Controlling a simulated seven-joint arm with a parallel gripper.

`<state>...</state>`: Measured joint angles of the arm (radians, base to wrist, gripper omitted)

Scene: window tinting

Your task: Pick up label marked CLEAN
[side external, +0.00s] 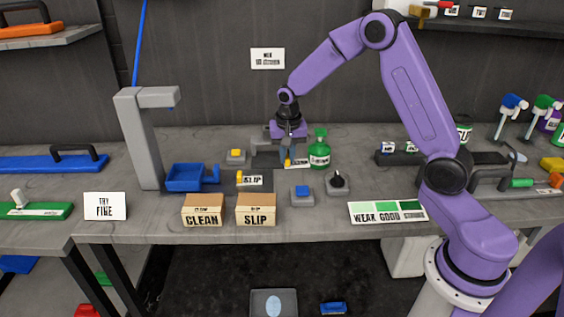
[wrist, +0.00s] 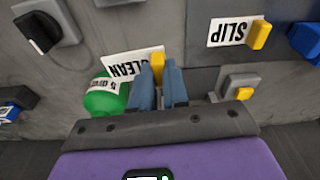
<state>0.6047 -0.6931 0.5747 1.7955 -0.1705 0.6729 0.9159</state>
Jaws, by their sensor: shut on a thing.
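The CLEAN label (wrist: 125,66) is a white card with a yellow tab (wrist: 158,62). It appears upside down in the wrist view, its lettering partly covered by a finger. My gripper (wrist: 160,82) has its two blue-grey fingers shut on the yellow tab. In the side view my gripper (side external: 287,152) points down at the bench, left of the green bottle, and the white label (side external: 299,163) shows beside the fingers. I cannot tell whether the label still touches the surface below it. The SLIP label (side external: 253,180), also with a yellow tab, lies to the front left.
A green bottle (side external: 319,152) stands close beside my gripper. A yellow-button box (side external: 236,156), a blue-button box (side external: 302,193) and a black knob (side external: 338,182) are nearby. CLEAN (side external: 202,220) and SLIP (side external: 256,220) boxes stand at the front edge. A blue tray (side external: 185,178) sits left.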

